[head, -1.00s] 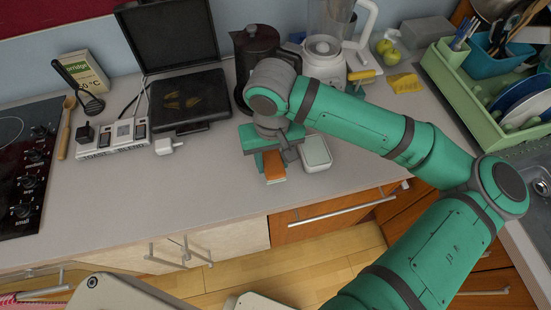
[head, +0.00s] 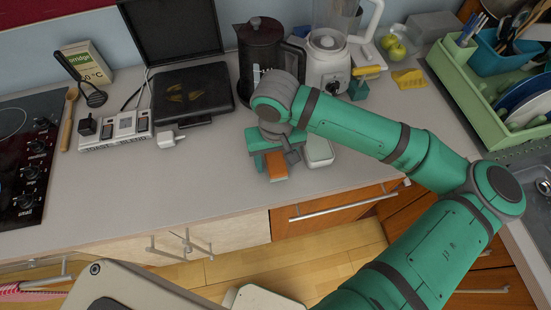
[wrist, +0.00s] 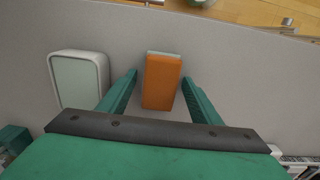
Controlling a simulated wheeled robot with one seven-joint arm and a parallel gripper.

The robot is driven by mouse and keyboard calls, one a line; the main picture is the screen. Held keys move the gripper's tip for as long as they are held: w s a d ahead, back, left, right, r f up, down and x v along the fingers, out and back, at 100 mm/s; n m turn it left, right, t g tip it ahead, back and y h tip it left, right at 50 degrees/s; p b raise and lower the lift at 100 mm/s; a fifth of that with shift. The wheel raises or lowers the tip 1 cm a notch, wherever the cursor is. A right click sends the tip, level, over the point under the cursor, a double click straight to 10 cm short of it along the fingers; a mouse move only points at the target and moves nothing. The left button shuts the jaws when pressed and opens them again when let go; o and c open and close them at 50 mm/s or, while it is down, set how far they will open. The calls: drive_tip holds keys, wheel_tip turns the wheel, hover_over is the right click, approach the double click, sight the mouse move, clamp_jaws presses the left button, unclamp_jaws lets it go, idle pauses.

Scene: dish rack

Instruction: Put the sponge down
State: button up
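The sponge (head: 277,166) is an orange block with a pale layer at one end. It lies on the grey counter near its front edge, and it also shows in the wrist view (wrist: 162,82). My gripper (wrist: 160,92) points down over it with its two green fingers apart, one on each side. Clear gaps show between the sponge and both fingers, so it is not gripped. In the head view my gripper (head: 273,158) and wrist hide the sponge's far end.
A black kettle (head: 259,50) and a blender (head: 328,62) stand behind my arm.

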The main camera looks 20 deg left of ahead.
sight(276, 160)
wheel_tip(276, 160, up, 12)
drive_tip(key=shift+r, duration=0.15)
idle(0.6)
idle(0.5)
